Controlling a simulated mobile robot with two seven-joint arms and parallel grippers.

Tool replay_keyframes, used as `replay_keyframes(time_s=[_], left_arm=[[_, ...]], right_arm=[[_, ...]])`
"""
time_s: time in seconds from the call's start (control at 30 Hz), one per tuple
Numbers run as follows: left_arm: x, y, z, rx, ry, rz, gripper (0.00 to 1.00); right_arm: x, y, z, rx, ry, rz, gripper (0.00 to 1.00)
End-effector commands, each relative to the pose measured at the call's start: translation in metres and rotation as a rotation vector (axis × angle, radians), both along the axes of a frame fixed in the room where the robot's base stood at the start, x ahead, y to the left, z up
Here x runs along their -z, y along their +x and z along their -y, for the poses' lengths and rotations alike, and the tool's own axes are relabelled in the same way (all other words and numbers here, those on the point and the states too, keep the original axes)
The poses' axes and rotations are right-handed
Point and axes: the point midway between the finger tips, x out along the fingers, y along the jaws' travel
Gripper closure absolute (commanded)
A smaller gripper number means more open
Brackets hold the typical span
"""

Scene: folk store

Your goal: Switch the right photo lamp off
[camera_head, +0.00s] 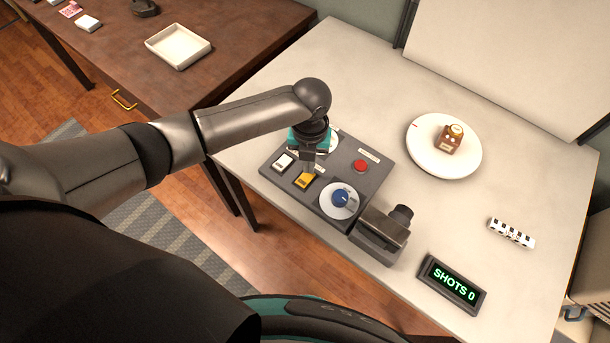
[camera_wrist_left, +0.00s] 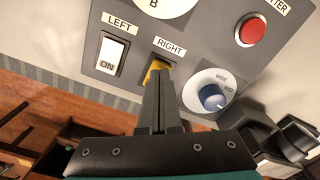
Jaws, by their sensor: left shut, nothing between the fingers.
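The grey control panel (camera_head: 345,153) lies on the white table. Its right lamp switch (camera_head: 303,181) is yellow; in the left wrist view the yellow switch (camera_wrist_left: 155,68) sits under the label RIGHT. My fingertips hide most of it, so its lettering cannot be read there. The white left switch (camera_wrist_left: 111,54) shows ON. My left gripper (camera_head: 309,170) points down at the yellow switch, shut and empty; its fingertips (camera_wrist_left: 159,78) overlap the switch in the left wrist view. I cannot tell whether they touch it. My right gripper is not in view.
Beside the yellow switch are a blue knob (camera_head: 340,198) and a red shutter button (camera_head: 360,166). A dark camera (camera_head: 380,236) stands at the panel's right end. A round white plate (camera_head: 420,150) holds a small brown object. A display (camera_head: 452,285) reads SHOTS 0.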

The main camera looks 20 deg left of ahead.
Motion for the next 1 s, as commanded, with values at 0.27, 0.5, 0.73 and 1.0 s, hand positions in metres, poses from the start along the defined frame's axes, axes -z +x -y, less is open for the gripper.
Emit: replay_keyframes(time_s=[0.27, 0.5, 0.73, 1.0], left_arm=[[0.005, 0.0, 0.0, 0.001, 0.0, 0.0, 1.0], [0.009, 0.0, 0.0, 0.001, 0.0, 0.0, 1.0], [0.012, 0.0, 0.0, 0.001, 0.0, 0.0, 1.0], [0.014, 0.0, 0.0, 0.001, 0.0, -0.001, 1.0]], right_arm=[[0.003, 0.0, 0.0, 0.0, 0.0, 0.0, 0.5], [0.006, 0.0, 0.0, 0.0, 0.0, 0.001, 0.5], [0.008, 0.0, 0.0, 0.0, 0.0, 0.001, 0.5], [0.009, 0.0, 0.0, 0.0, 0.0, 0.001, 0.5]])
